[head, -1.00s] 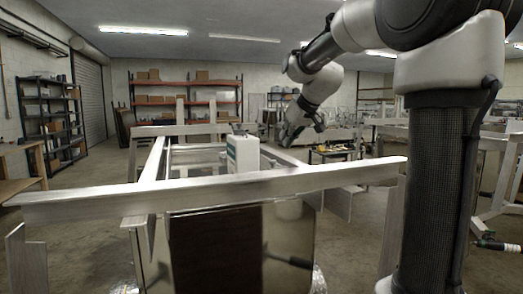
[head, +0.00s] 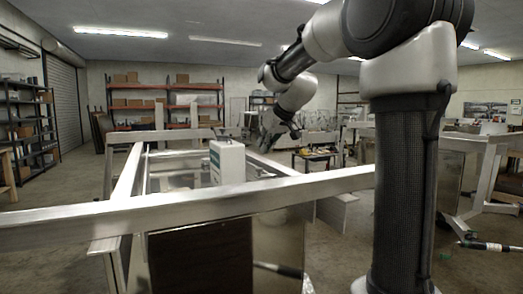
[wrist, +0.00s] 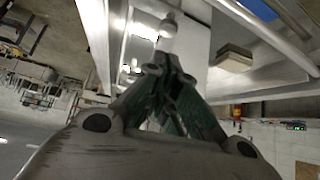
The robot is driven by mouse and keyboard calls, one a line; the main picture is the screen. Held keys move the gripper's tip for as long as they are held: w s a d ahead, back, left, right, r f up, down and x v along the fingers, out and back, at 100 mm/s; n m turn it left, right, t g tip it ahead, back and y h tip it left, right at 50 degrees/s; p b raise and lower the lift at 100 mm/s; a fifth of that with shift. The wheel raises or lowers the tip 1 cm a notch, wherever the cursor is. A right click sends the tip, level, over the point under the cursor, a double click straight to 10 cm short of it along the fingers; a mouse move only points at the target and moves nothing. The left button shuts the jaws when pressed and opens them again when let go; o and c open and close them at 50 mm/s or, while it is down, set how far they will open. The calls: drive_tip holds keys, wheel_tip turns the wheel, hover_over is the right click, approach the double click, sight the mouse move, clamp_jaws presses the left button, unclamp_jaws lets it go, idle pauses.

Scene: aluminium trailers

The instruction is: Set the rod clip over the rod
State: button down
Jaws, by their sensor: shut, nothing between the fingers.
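My gripper (head: 268,142) hangs at the end of my arm, above the far right part of the aluminium trailer frame (head: 200,200), small and dark in the head view. In the wrist view my gripper (wrist: 163,62) has its dark green-grey fingers brought together, with nothing seen between them. A white box with a green label (head: 227,162) stands on the trailer frame, left of my gripper. I cannot make out the rod clip or the rod for certain in either view.
A long aluminium beam (head: 300,189) crosses the front of the frame. A low table with small items (head: 316,156) stands behind at the right. More aluminium frames (head: 490,165) stand far right. Orange shelving (head: 165,108) lines the back wall. Open floor lies between.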

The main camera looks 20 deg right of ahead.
sight(259, 171)
drive_tip(key=d+x, duration=0.1)
drive_tip(key=x, duration=0.7)
drive_tip(key=shift+a+f, duration=0.2)
drive_tip(key=shift+a, duration=0.25)
drive_tip(key=shift+s+a+n+y, duration=0.1)
drive_tip(key=shift+s+n+y, duration=0.15)
drive_tip(key=shift+n+y, duration=0.35)
drive_tip(key=shift+s+n+g+y, duration=0.4)
drive_tip(key=shift+s+n, duration=0.05)
drive_tip(key=shift+n, duration=0.45)
drive_tip(key=s+n+y, duration=0.1)
drive_tip(key=s+n+g+y, duration=0.1)
drive_tip(key=n, duration=0.1)
drive_tip(key=shift+n, duration=0.3)
drive_tip(key=s+n+g+y, duration=0.1)
drive_tip(key=n, duration=0.1)
drive_tip(key=n+g+y, duration=0.1)
drive_tip(key=shift+s+d+n+g, duration=0.3)
drive_tip(key=shift+s+d+n, duration=0.05)
drive_tip(key=shift+s+n, duration=0.05)
drive_tip(key=n+g, duration=0.1)
drive_tip(key=s+d+n+g+y, duration=0.1)
drive_tip(key=n, duration=0.1)
drive_tip(key=shift+s+d, duration=0.1)
drive_tip(key=shift+s, duration=0.15)
drive_tip(key=shift+s+d+n, duration=0.3)
drive_tip(key=shift+s+d, duration=0.3)
drive_tip(key=shift+d, duration=0.35)
